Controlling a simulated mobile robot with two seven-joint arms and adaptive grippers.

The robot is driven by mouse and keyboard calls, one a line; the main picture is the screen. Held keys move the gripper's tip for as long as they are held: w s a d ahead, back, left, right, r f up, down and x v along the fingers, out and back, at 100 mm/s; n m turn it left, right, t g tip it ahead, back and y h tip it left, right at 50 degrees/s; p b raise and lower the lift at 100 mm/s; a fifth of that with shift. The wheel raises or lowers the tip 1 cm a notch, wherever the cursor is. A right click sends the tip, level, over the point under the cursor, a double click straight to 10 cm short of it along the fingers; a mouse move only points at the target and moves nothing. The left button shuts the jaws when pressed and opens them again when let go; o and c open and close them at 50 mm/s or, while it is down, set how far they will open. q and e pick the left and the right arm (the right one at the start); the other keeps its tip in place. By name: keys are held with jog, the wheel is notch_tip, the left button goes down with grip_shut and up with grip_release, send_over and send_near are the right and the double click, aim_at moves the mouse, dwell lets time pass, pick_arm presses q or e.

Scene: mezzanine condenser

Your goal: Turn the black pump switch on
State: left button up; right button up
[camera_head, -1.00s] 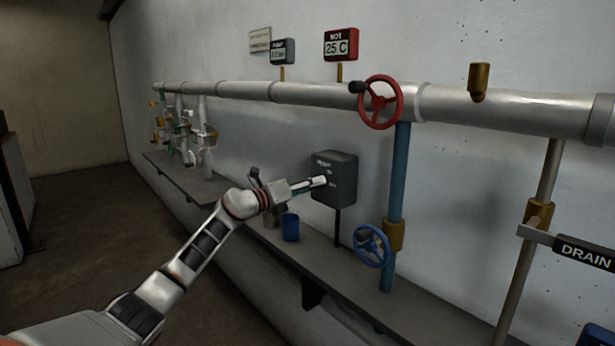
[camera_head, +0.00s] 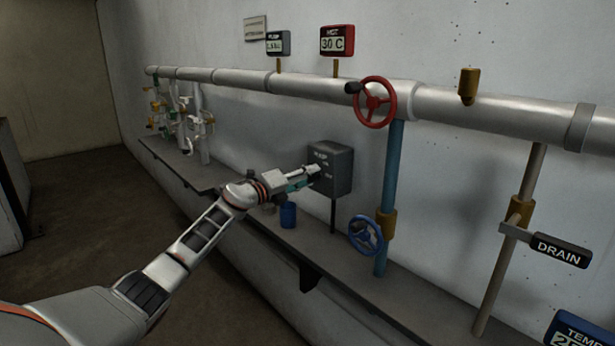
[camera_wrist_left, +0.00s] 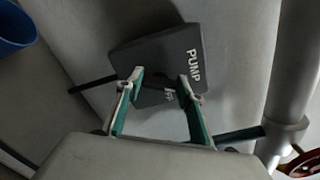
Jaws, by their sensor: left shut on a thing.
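The pump switch box (camera_head: 340,170) is dark grey, marked PUMP, and stands on a thin post against the wall pipes. It also shows in the left wrist view (camera_wrist_left: 160,48), where it looks turned. My left gripper (camera_head: 312,174) is at the front left of the box. In the wrist view its two green-lined fingers (camera_wrist_left: 161,84) stand apart against the front of the box, shut on the dark switch there. The fingers partly hide the switch, and I cannot make out its setting. My right gripper is not in view.
A blue cup (camera_head: 288,216) stands on the ledge (camera_head: 345,270) below my left gripper. A blue valve wheel (camera_head: 366,236) and blue pipe (camera_head: 392,175) are right of the box. A red wheel (camera_head: 376,102) is above.

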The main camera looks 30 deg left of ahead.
pick_arm(q)
jog(key=shift+f, duration=0.1)
jog(key=o, duration=1.1)
jog(key=v, duration=1.2)
